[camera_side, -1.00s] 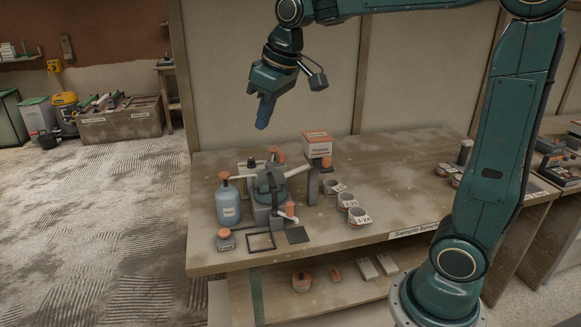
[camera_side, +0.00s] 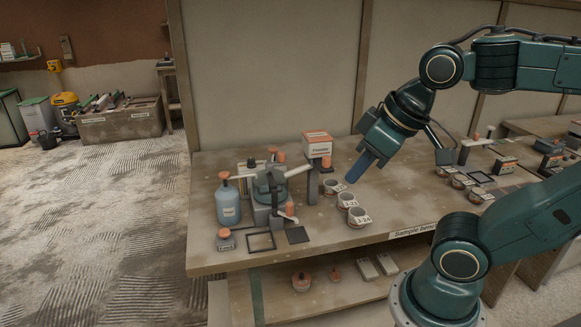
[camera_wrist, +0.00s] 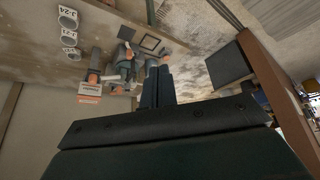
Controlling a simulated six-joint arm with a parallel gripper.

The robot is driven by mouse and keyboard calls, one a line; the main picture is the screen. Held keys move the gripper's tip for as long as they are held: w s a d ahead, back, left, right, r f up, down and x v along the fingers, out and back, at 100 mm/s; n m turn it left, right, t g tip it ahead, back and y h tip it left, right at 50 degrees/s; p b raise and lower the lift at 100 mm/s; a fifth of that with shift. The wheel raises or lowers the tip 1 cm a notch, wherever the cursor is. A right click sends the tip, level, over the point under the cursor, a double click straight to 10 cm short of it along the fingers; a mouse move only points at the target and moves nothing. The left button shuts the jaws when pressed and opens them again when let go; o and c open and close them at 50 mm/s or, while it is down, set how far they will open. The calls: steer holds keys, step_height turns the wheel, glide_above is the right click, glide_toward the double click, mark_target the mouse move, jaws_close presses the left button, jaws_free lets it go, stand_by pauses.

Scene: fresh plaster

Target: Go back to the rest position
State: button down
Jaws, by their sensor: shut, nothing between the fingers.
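My gripper (camera_side: 360,168) is shut and empty. In the side view its blue fingers point down and to the left, in front of the back panel and above the bench. Behind and below the fingertips are small labelled cups, including one marked 3-24 (camera_side: 359,218) and one above it (camera_side: 347,200). In the wrist view the closed fingers (camera_wrist: 158,84) show at the centre, with the cups (camera_wrist: 68,18) at upper left. No rest marker is seen.
The sample bench (camera_side: 330,245) holds a blue bottle (camera_side: 228,205), a grey apparatus (camera_side: 268,195) and a box with an orange top (camera_side: 317,145). Small dishes and tools stand on the bench's right part.

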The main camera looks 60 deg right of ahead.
steer(key=shift+s+f, duration=0.25)
steer(key=shift+s, duration=0.1)
stand_by(0.3)
